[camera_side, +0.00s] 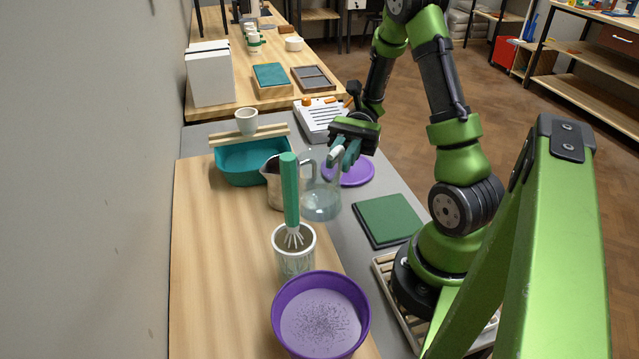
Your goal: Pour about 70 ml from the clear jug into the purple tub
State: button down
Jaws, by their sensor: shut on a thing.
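The clear jug (321,203) holds some pale bluish liquid at its bottom and looks upright. My gripper (342,154) is shut on the upper part of the jug, at its handle side. I cannot tell whether the jug's base touches the table or hangs just above it. The purple tub (276,310) stands at the front of the wooden board, well apart from the jug. Inside it is a pale lilac surface with dark specks near the middle.
A ribbed cup (296,263) with a green-handled whisk (290,195) stands between jug and tub. A metal pitcher (272,187) is close left of the jug. Behind are a teal basin (235,178) and a purple disc (357,173). A green book-like slab (387,220) lies right. The board's left side is clear.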

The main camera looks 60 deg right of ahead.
aim_at(326, 180)
jog(key=shift+s+a+r+n+g+h, duration=0.1)
jog(key=shift+s+a+n+g+h, duration=0.1)
jog(key=shift+s+a+n+g, duration=0.5)
jog(key=shift+s+a+r+n+g+h, duration=0.1)
jog(key=shift+s+a+n+g+h, duration=0.15)
jog(key=shift+s+n+g, duration=0.4)
jog(key=shift+s+a+n+g+h, duration=0.15)
jog(key=shift+s+a+n+g, duration=0.25)
jog(key=shift+s+g, duration=0.45)
jog(key=shift+w+a, duration=0.1)
jog(key=shift+w, duration=0.1)
jog(key=s+a+r+m+t+h, duration=0.1)
jog(key=a+r+t+h, duration=0.1)
jog(key=a+r+h, duration=0.3)
jog(key=shift+s+a+m+t+h, duration=0.4)
jog(key=shift+a+h, duration=1.1)
jog(key=shift+h, duration=0.9)
jog(key=shift+s+a+h, duration=0.15)
jog(key=shift+a+h, duration=0.55)
jog(key=shift+h, duration=0.3)
jog(key=shift+a+r+t+h, duration=0.2)
jog(key=shift+t+h, duration=0.1)
jog(key=shift+s+a+r+h, duration=0.15)
jog(key=shift+a+r+h, duration=0.25)
jog(key=shift+a+h, duration=0.15)
